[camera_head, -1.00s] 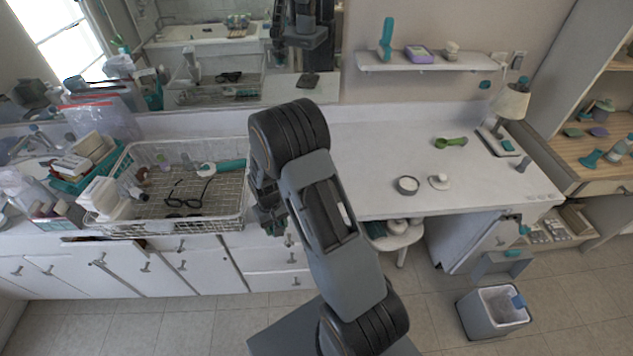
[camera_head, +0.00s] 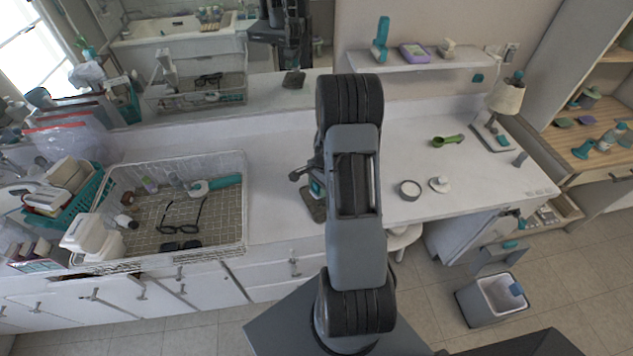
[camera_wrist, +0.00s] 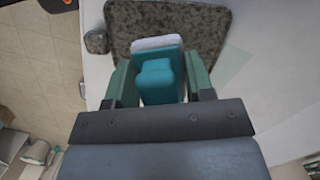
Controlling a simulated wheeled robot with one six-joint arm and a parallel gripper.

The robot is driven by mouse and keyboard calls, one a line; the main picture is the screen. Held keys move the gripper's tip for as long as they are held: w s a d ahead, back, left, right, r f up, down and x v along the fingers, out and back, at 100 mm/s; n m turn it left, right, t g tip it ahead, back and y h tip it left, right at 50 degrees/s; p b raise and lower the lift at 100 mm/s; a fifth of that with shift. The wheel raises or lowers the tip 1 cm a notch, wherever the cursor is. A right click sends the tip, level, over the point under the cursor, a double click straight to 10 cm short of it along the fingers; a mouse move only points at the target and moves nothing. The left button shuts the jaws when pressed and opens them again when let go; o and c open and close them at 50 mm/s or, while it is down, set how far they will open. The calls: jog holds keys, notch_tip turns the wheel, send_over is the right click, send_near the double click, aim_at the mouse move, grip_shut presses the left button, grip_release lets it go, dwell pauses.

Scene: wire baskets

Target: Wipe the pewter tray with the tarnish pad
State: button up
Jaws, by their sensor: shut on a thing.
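The pewter tray (camera_head: 310,209) is a dark grey, mottled slab on the counter, between the wire basket and my arm. In the wrist view the tray (camera_wrist: 205,25) fills the upper middle. The tarnish pad (camera_wrist: 157,85) is a teal block with a whitish edge. My gripper (camera_wrist: 160,78) is shut on it, with a green finger on each side. In the head view the pad (camera_head: 317,187) shows as a small teal patch over the tray, and my arm partly hides both. I cannot tell whether the pad touches the tray.
The wire basket (camera_head: 240,215) at left holds glasses and a teal-handled brush. A round white-topped dish (camera_head: 409,190), a white knobbed item (camera_head: 438,184) and a green scoop (camera_head: 447,141) lie to the right. Bare counter lies between. A small grey lump (camera_wrist: 96,41) is beside the tray.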

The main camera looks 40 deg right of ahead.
jog(key=shift+s+d, duration=0.1)
jog(key=shift+d, duration=0.05)
jog(key=shift+f, duration=0.1)
jog(key=shift+f+b, duration=2.25)
jog(key=shift+f, duration=0.25)
jog(key=shift+w+d+b, duration=0.2)
jog(key=shift+d+b, duration=0.05)
jog(key=shift+d, duration=0.7)
jog(key=shift+w+d+b, duration=0.2)
jog(key=shift+d, duration=0.75)
jog(key=shift+w+d+b, duration=0.2)
jog(key=shift+d+b, duration=0.05)
jog(key=shift+d, duration=0.7)
jog(key=shift+f+b, duration=0.4)
jog(key=shift+f, duration=0.1)
jog(key=shift+a, duration=0.1)
